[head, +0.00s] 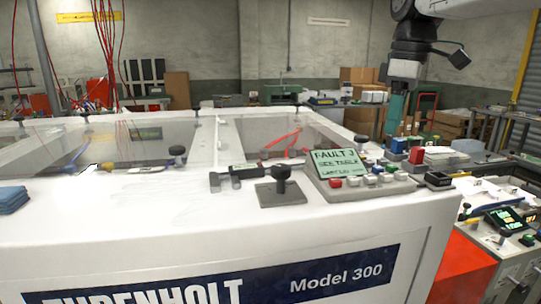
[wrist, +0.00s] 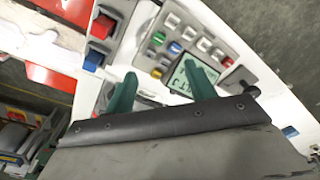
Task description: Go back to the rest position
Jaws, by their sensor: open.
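My gripper (head: 395,113) hangs from the arm at the upper right of the head view, pointing down with teal fingers. It is behind and above the right part of the white machine, apart from any surface that I can make out. In the wrist view the two green fingers (wrist: 161,86) are spread apart, with nothing seen held between them. A grey sheet with a dark studded edge (wrist: 170,122) covers the lower wrist view and hides the finger bases.
The white machine (head: 200,235) fills the foreground. On it are a fault display (head: 340,162) with coloured buttons, a black knob on a plate (head: 281,190), a black handle (head: 236,178) and a blue cloth (head: 12,199). Benches and cardboard boxes (head: 357,76) stand behind. Red cables hang at left.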

